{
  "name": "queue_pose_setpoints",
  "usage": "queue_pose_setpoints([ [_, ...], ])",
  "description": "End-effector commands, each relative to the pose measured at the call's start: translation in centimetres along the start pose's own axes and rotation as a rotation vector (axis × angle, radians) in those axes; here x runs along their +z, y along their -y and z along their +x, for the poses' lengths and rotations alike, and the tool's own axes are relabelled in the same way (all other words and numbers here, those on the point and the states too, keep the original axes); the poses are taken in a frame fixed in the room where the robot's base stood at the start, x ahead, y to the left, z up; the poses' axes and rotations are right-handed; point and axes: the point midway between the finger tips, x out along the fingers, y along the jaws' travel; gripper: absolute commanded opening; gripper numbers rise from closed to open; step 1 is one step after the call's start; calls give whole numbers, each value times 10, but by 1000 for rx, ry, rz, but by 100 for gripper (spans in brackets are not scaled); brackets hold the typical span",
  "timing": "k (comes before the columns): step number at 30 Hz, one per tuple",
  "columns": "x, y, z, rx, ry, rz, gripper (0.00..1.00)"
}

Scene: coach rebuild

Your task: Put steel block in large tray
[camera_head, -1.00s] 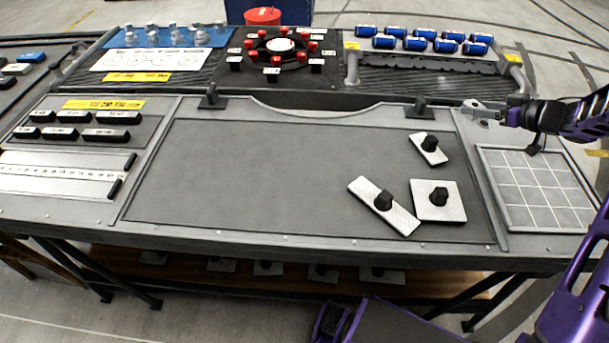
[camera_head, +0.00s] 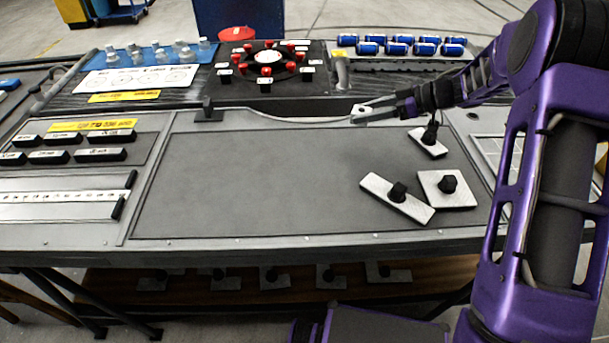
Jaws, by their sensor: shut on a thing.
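My gripper (camera_head: 376,114) is at the back edge of the bench, reaching in from the right. It is shut on a small silvery piece with a pale round top, which looks like the steel block (camera_head: 362,108). It is held above the rear rim, and its lower part is hard to make out. Which thing is the large tray is not labelled. The wide grey recessed area (camera_head: 260,180) in the middle of the bench is the largest tray-like surface, in front of and below my gripper. A smaller gridded tray (camera_head: 486,150) at the right is mostly hidden by my arm.
Three pale plates with black knobs lie at the right of the recessed area: a small one (camera_head: 428,144), a long one (camera_head: 408,202) and a square one (camera_head: 460,192). A black post (camera_head: 207,108) stands on the rear rim. The recess's left and middle are clear.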

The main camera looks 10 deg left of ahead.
Motion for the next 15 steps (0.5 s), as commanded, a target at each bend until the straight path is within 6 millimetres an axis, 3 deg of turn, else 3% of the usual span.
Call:
queue_pose_setpoints([
  [5,10,2,6,-10,-1,-3,0],
  [15,55,2,31,-8,-2,-4,0],
])
